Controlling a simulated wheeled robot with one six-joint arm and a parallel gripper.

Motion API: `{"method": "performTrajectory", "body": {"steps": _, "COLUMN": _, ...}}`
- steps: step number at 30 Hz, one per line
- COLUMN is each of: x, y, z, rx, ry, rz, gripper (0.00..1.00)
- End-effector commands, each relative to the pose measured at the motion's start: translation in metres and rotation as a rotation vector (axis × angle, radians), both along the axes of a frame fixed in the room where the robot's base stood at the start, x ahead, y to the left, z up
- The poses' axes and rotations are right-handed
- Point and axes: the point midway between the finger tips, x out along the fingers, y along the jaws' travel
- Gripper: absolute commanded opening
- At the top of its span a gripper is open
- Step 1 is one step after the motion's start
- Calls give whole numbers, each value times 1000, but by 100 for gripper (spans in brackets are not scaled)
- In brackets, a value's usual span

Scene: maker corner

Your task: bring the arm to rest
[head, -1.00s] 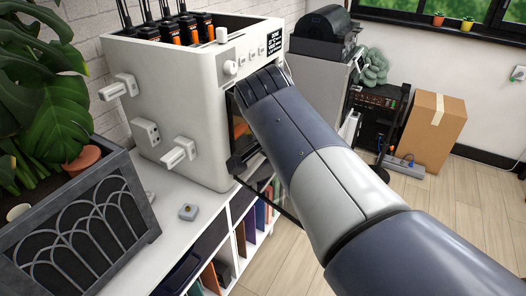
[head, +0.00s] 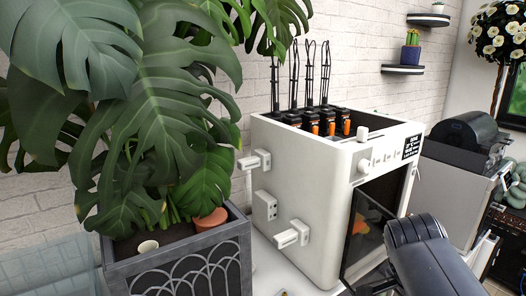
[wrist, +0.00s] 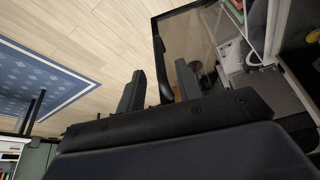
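My gripper (wrist: 159,86) shows in the wrist view with its two dark fingers apart. A dark curved bar, which looks like a door handle (wrist: 160,62), shows between and beyond the fingers, with gaps visible on both sides. I cannot tell how far it is from them. In the head view my arm (head: 428,258) comes in at the lower right, in front of the white machine (head: 305,190); the fingers are out of sight there. The machine's dark glass door (head: 368,225) appears to stand ajar.
A large-leaved plant in a grey planter (head: 240,262) stands left of the machine. White handles (head: 292,234) stick out of the machine's side. A grey device (head: 455,180) stands at the right. The wrist view shows wooden floor (wrist: 90,30) and a blue rug (wrist: 40,85).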

Motion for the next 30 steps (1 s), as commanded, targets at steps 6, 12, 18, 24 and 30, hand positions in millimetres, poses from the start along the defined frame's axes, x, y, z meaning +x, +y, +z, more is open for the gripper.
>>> {"method": "performTrajectory", "body": {"steps": 6, "x": 3, "y": -14, "z": -35, "rx": 1, "ry": 4, "rz": -2, "gripper": 33}}
{"method": "performTrajectory", "body": {"steps": 12, "x": 4, "y": -20, "z": -49, "rx": 1, "ry": 1, "rz": 0, "gripper": 33}}
{"method": "performTrajectory", "body": {"steps": 18, "x": 5, "y": -21, "z": -48, "rx": 0, "ry": 0, "rz": -2, "gripper": 33}}
{"method": "performTrajectory", "body": {"steps": 24, "x": 5, "y": -21, "z": -48, "rx": 0, "ry": 0, "rz": -1, "gripper": 33}}
{"method": "performTrajectory", "body": {"steps": 30, "x": 9, "y": -17, "z": -52, "rx": 0, "ry": -6, "rz": 37, "gripper": 33}}
